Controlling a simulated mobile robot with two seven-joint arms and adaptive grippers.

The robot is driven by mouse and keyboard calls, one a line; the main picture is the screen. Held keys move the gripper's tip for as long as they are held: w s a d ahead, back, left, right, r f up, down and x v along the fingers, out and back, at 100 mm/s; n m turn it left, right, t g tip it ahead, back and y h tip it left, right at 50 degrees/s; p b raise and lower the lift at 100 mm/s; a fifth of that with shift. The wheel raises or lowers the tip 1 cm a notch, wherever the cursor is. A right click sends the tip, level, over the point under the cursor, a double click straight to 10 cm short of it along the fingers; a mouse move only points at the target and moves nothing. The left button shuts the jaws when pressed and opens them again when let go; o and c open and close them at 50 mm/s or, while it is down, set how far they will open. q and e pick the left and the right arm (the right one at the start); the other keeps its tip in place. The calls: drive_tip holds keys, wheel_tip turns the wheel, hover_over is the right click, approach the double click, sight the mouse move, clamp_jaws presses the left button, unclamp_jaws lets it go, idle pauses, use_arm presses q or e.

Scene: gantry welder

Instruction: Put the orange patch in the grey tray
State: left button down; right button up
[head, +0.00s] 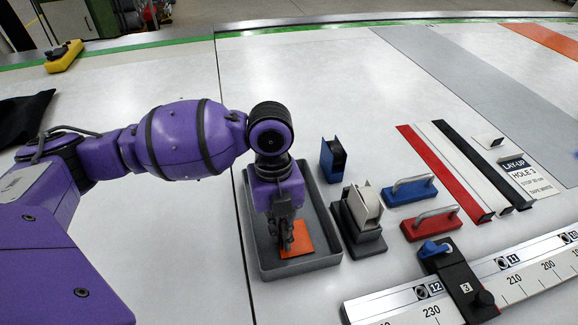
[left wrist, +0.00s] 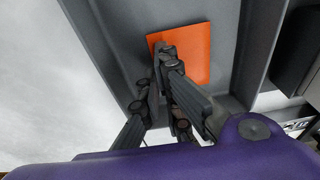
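The orange patch (head: 301,240) is a thin, flat square inside the grey tray (head: 264,265), near its front end. It also shows in the left wrist view (left wrist: 195,52), against the tray's grey floor. My left gripper (head: 286,243) points down into the tray, with its fingers over the patch's left part. In the left wrist view the fingertips (left wrist: 160,62) are close together and overlap the patch's edge. I cannot tell whether they pinch it or whether the patch rests on the floor. My right gripper is not in view.
Right of the tray stand a small blue holder (head: 333,160) and a grey block-like device (head: 361,218). Beyond are blue (head: 410,190) and red (head: 430,223) handled blocks, coloured strips and a ruler rail (head: 520,275). The table behind the tray is clear.

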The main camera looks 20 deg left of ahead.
use_arm(q)
drive_tip(key=shift+f, duration=0.2)
drive_tip(key=c, duration=2.4)
unclamp_jaws()
drive_tip(key=o, duration=0.4)
drive_tip(key=r, duration=0.4)
drive_tip(key=w+r, duration=0.1)
drive_tip(key=r, duration=0.3)
drive_tip(key=a+r, duration=0.1)
drive_tip(key=r, duration=0.3)
drive_tip(key=shift+w+r+p, duration=0.1)
drive_tip(key=shift+w+p, duration=0.15)
drive_tip(key=shift+p, duration=0.15)
